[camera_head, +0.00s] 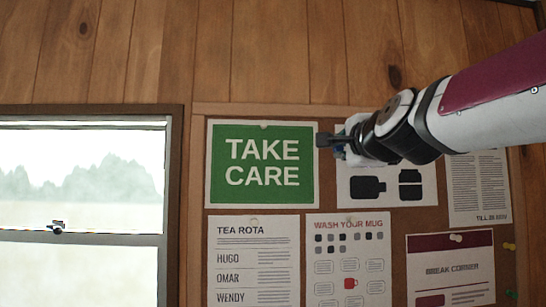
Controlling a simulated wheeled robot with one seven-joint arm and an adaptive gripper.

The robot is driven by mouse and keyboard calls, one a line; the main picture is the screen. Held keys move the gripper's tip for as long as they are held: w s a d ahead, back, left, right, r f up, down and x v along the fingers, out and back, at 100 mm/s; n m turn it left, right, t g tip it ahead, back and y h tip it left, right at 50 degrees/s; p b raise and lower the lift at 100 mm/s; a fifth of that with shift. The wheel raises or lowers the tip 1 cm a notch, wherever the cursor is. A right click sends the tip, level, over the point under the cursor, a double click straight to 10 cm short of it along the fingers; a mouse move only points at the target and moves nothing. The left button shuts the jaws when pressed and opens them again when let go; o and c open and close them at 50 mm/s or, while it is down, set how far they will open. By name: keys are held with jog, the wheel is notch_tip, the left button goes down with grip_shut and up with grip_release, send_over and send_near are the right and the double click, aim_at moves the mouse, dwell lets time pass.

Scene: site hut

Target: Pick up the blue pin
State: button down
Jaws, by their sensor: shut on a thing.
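My gripper (326,141) reaches in from the right, in front of the corkboard, between the green TAKE CARE poster (262,193) and a sheet with black shapes (369,201). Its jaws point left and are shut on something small. A small bluish patch shows at the jaws, too small to make out clearly; I take it to be the blue pin, mostly hidden by the fingers. I cannot tell whether the pin touches the board.
The corkboard (197,236) carries several papers, including a tea rota (231,273) and a mug notice (378,245). Yellow and green pins (509,246) sit at its right edge. A window (80,205) is at left; bare wood wall (250,50) is above.

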jog(key=s, duration=0.1)
jog(key=s+r+p, duration=0.1)
jog(key=shift+s+r, duration=0.3)
jog(key=shift+s, duration=0.05)
